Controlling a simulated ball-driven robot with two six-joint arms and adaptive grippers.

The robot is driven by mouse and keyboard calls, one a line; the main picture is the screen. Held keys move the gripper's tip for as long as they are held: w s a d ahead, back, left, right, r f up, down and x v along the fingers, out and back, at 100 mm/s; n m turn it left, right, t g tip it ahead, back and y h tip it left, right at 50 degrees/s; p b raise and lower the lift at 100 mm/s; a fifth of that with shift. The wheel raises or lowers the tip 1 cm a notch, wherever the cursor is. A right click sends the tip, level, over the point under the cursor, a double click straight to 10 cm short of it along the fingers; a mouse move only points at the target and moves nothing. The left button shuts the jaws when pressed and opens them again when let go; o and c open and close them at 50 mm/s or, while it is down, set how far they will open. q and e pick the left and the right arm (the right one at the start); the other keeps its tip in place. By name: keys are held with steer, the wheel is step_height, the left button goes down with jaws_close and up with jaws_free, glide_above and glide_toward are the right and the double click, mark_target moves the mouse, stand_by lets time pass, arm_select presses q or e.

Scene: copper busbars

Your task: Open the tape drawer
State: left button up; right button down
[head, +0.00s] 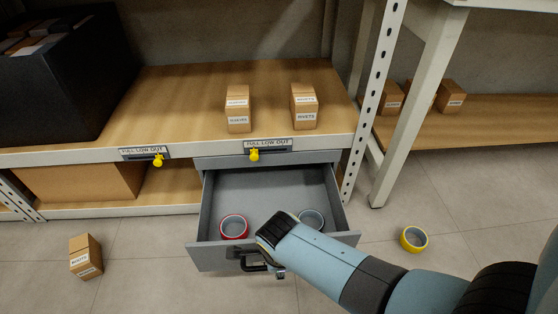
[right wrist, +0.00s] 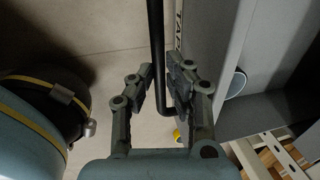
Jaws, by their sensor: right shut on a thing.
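The grey tape drawer (head: 270,185) under the wooden shelf is pulled out, its inside showing from above in the head view. A red tape roll (head: 234,227) and a grey-blue roll (head: 311,219), partly hidden by my right arm, lie inside it. The black bar handle (head: 252,266) is on the drawer front; it runs upright in the right wrist view (right wrist: 156,50). My right gripper (head: 279,273) is at the handle, shut on it, with the bar between its fingers in the right wrist view (right wrist: 161,85). My left gripper is not in view.
A yellow tape roll (head: 414,239) and a cardboard box (head: 86,257) lie on the floor. Two small boxes (head: 238,108) (head: 304,106) stand on the wooden shelf (head: 190,95). A white post (head: 374,95) stands right of the drawer. Yellow tags (head: 254,155) hang on the shelf edge.

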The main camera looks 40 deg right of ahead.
steer(key=c, duration=1.3)
jaws_free()
steer(key=shift+c, duration=0.2)
steer(key=shift+r, duration=0.1)
step_height(320, 180, up, 7)
steer(key=s, duration=0.1)
steer(key=shift+a, duration=0.4)
steer(key=shift+s, duration=0.1)
